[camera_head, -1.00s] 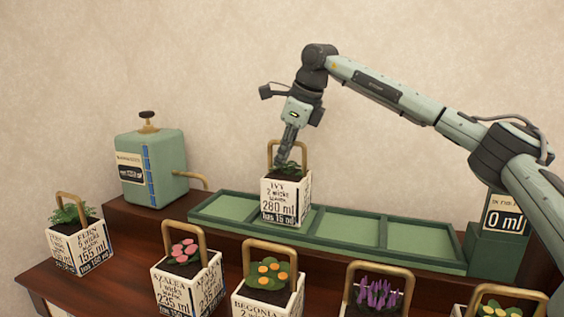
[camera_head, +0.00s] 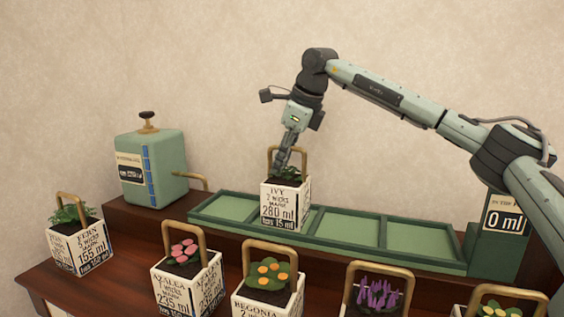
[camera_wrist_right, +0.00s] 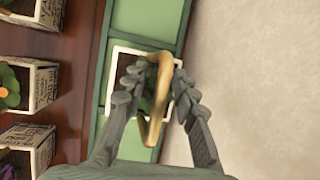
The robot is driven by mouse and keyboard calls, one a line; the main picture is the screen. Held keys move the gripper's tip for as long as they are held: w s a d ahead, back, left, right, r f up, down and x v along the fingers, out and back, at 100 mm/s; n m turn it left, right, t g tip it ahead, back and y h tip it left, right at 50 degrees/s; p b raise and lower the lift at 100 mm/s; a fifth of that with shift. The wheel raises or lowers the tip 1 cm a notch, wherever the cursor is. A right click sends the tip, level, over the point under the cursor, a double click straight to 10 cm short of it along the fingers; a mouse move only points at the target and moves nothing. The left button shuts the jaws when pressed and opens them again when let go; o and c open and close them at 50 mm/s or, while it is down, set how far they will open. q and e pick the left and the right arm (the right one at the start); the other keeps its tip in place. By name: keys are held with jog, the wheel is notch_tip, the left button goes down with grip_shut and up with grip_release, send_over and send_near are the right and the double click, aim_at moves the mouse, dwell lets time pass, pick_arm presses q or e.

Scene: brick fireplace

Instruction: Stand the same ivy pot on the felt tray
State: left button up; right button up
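The ivy pot (camera_head: 284,205) is a white cube planter marked IVY and 280 ml, with a brass loop handle and green leaves. It stands upright in the second compartment from the left of the green felt tray (camera_head: 418,257). My right gripper (camera_head: 283,165) is over the pot, pointing down at its handle. In the right wrist view, the fingers of my right gripper (camera_wrist_right: 154,72) are spread on either side of the brass handle, with a gap visible. The pot's white rim shows below them. My left gripper is not in view.
A green tank (camera_head: 150,165) with a brass spout stands left of the tray. A green box reading 0 ml (camera_head: 497,240) stands at its right end. Fern (camera_head: 80,240), azalea (camera_head: 187,280), begonia (camera_head: 268,285) and purple-flowered (camera_head: 376,295) pots line the front. The other tray compartments are empty.

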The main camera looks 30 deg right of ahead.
aim_at(298, 183)
jog(key=v, duration=1.1)
jog(key=shift+s+r, duration=0.15)
jog(key=shift+r, duration=0.15)
jog(key=shift+f, duration=0.1)
dwell(0.8)
